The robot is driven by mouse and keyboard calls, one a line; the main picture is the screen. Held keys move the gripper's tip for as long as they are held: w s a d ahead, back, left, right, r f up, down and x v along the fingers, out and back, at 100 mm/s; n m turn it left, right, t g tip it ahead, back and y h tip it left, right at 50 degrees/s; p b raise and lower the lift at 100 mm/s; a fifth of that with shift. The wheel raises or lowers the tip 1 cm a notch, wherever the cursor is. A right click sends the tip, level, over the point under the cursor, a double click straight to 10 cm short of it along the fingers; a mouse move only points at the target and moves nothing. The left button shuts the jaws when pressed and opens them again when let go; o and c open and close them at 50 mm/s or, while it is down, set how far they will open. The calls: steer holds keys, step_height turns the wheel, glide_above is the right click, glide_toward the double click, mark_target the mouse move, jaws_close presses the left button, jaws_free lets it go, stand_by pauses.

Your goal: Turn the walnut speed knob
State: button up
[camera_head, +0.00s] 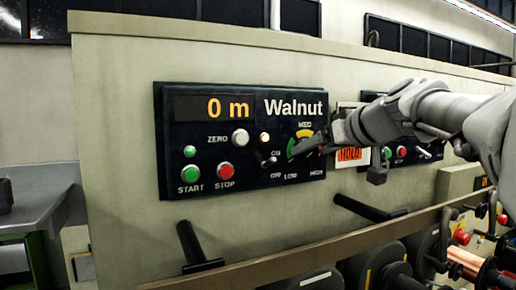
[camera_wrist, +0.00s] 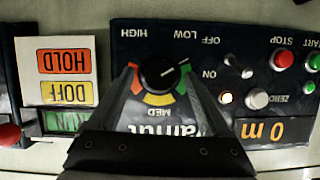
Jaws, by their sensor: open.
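The Walnut panel (camera_head: 250,182) is a dark plate on the cream machine front, with a display reading 0 m. Its speed knob (camera_wrist: 157,72) is black and round with a white pointer mark, ringed by a green, yellow and red scale; the wrist view is upside down. The pointer is toward the green LOW side. My gripper (camera_wrist: 157,78) is open, with one finger on each side of the knob in that view. I cannot tell whether they touch it. In the head view my gripper (camera_head: 312,145) is in front of the scale and hides the knob.
The on/off switch (camera_wrist: 238,66), zero button (camera_wrist: 257,98) and red stop button (camera_wrist: 283,59) are beside the knob. A HOLD/DOFF/RUN sign (camera_wrist: 64,62) is on its other side. Black handles (camera_head: 198,248) stick out below the panel. A grey bench (camera_head: 40,195) stands at left.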

jaws_close()
stand_by(0.4)
steer(key=shift+w+d+f+m+g+y+b, duration=0.1)
steer(key=shift+m+g+y+b, duration=0.05)
steer(key=shift+m+y+b, duration=0.35)
steer(key=shift+d+f+m+g+y+b, duration=0.15)
steer(key=shift+m+y+b, duration=0.15)
steer(key=shift+m+b, duration=0.3)
steer(key=shift+r+m+y+b, duration=0.15)
steer(key=shift+m+y+b, duration=0.75)
steer(key=shift+m, duration=0.7)
jaws_free()
